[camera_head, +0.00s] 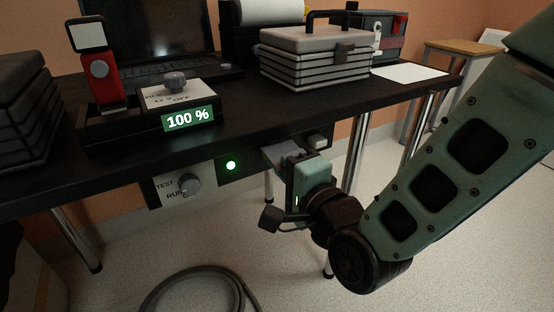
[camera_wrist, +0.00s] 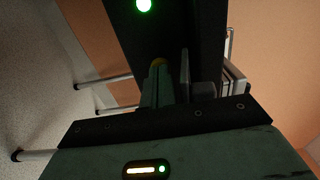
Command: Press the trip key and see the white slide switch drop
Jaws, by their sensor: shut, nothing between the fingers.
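My gripper (camera_head: 287,155) is shut and empty, at the dark panel (camera_head: 207,180) under the table's front edge, right of its lit green lamp (camera_head: 231,165). In the wrist view the gripper's fingers (camera_wrist: 158,80) point toward the dark panel, with the green lamp (camera_wrist: 144,5) at the top. A small yellowish spot (camera_wrist: 158,62) shows at the fingertips; I cannot tell whether it is the trip key. A pale block (camera_head: 318,142) sits on the panel just right of my gripper; I cannot tell if it is the white slide switch. My gripper hides part of the panel.
A TEST/RUN knob (camera_head: 188,184) is on the panel's left end. On the table (camera_head: 240,115) stand a display (camera_head: 188,119) reading 100 %, a red-handled device (camera_head: 97,72), a grey toolbox (camera_head: 315,58) and a laptop (camera_head: 135,35). A hose (camera_head: 200,275) lies on the floor.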

